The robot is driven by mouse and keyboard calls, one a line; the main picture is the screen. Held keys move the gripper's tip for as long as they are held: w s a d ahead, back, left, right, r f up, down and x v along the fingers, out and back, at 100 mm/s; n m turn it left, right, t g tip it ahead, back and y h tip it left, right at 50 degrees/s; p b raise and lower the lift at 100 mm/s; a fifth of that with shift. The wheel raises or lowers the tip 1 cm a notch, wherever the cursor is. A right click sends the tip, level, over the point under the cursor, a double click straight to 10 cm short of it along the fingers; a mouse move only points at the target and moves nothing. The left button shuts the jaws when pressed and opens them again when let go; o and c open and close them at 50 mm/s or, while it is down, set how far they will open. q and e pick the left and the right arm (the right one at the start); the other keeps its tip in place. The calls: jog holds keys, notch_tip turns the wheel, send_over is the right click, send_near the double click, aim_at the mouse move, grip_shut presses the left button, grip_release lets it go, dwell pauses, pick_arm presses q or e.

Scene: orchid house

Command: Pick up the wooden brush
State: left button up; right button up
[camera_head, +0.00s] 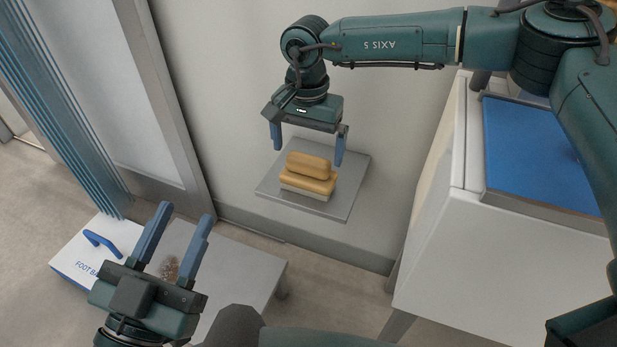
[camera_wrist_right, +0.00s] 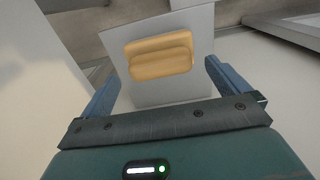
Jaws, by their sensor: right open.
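The wooden brush (camera_head: 308,178) has a tan body with a grip on top and a pale layer of bristles below. It rests on a grey square plate (camera_head: 345,199) by the wall. My right gripper (camera_head: 307,150) is open and empty, just above the brush, with its blue fingers on either side. In the right wrist view, the brush (camera_wrist_right: 160,56) lies between and beyond the open fingers (camera_wrist_right: 163,84), apart from them. My left gripper (camera_head: 185,222) is open at the lower left, with no object seen held in it.
A low grey table (camera_head: 258,269) stands below my left gripper, with a small brown object (camera_head: 169,268) on it. A white box (camera_head: 85,258) marked "FOOT BA..." with a blue handle is beside it. A white cabinet (camera_head: 455,240) with a blue mat (camera_head: 535,145) stands at right.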

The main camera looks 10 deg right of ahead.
aim_at(308, 157)
notch_tip(308, 157, down, 3)
jog(key=shift+w+d+f+b, duration=0.1)
jog(key=shift+f+b, duration=0.05)
jog(key=shift+b, duration=0.55)
jog(key=shift+f, duration=0.5)
pick_arm(q)
jog(key=r+m, duration=0.1)
jog(key=r+h, duration=0.1)
jog(key=r+m+t+h, duration=0.1)
jog(key=shift+w+a+m, duration=0.15)
jog(key=shift+w+m, duration=0.15)
pick_arm(e)
jog(key=shift+c, duration=0.3)
jog(key=c, duration=0.9)
jog(key=shift+o, duration=0.2)
jog(key=shift+r, duration=0.25)
pick_arm(q)
jog(key=f+n+g+y+p, duration=0.1)
jog(key=f+p, duration=0.1)
jog(key=s+f+n+y+p, duration=0.1)
jog(key=f+n+y, duration=0.1)
jog(key=shift+s+d+f+g+p, duration=0.1)
jog(key=shift+d+f+g+p, duration=0.15)
jog(key=shift+g+p, duration=0.15)
pick_arm(e)
notch_tip(308, 157, up, 10)
jog(key=shift+f, duration=0.2)
